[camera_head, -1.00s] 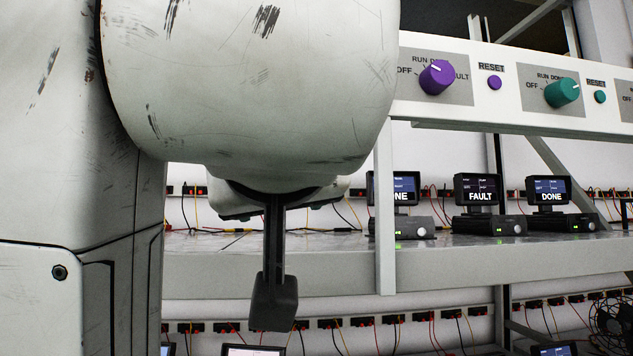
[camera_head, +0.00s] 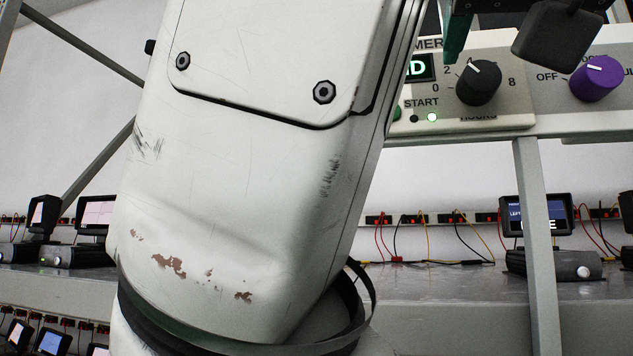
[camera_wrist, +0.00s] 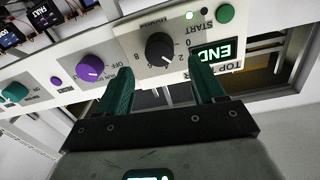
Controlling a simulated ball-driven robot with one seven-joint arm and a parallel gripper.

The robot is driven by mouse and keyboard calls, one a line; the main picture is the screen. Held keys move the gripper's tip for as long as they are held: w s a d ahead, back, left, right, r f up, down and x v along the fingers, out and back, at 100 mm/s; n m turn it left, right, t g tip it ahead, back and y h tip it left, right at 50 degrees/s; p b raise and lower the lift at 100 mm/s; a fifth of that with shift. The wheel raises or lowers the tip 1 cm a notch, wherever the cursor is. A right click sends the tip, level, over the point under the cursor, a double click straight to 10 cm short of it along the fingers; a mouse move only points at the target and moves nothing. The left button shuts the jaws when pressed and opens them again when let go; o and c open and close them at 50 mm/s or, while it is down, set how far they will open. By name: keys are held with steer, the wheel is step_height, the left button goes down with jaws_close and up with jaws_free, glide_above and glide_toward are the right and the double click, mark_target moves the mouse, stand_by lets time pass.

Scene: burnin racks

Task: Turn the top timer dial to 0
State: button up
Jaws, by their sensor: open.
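The top timer dial is a black knob (camera_head: 478,83) with a white pointer line on a beige panel (camera_head: 515,100). Its pointer aims up and left, near 2 or 4 rather than at 0. In the wrist view the dial (camera_wrist: 160,47) appears upside down, just beyond my fingertips. My gripper (camera_wrist: 162,66) is open, with a green finger on each side of the dial in that picture. Nothing is between the fingers, and contact with the dial cannot be told. A green END display (camera_wrist: 212,54) is partly behind the right finger. In the head view my arm hides the panel's left part.
A purple knob (camera_head: 597,78) sits right of the timer panel; the wrist view shows it too (camera_wrist: 89,68). The START label has a green button (camera_wrist: 225,13) beside it. A shelf post (camera_head: 537,240) stands below the panel. Monitors (camera_head: 540,215) and wires line the shelf.

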mark_target(482, 75)
steer(key=shift+p+x, duration=0.35)
steer(key=shift+x, duration=2.2)
steer(key=shift+c, duration=0.4)
steer(key=c, duration=1)
steer(key=shift+n+b, duration=0.35)
steer(key=shift+n, duration=0.05)
steer(key=shift+f+n+b, duration=0.15)
steer(key=shift+n+b, duration=0.55)
steer(key=shift+n, duration=0.3)
steer(key=shift+a+n+b, duration=0.1)
steer(key=shift+n+b, duration=1.35)
steer(key=shift+n, duration=1.25)
